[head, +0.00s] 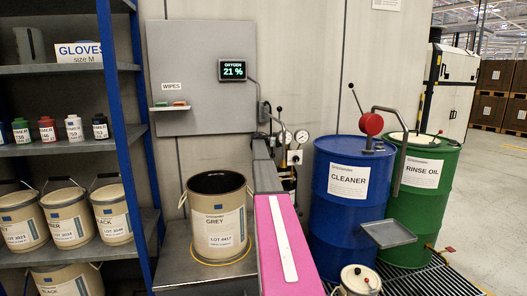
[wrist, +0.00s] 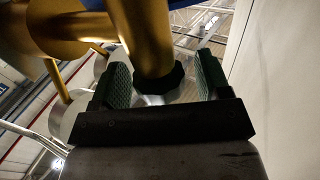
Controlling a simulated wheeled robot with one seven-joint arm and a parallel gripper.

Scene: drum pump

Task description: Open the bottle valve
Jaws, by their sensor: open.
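In the wrist view, my gripper (wrist: 163,66) is open, with a green ribbed pad on each side. A dark, lobed knob (wrist: 160,80) on a thick brass-coloured body (wrist: 147,38) sits between the pads; it looks like the bottle valve. A gap shows to the right of the knob, and I see no clear grip on it. In the head view, two round gauges (head: 294,137) stand by the wall behind the blue drum.
A blue cleaner drum (head: 333,222) and a green rinse oil drum (head: 440,200) stand at the right. A grey paint pail (head: 221,238) sits at the centre left. A shelf rack (head: 75,69) holds pails and bottles. An oxygen display (head: 232,71) reads 21 %.

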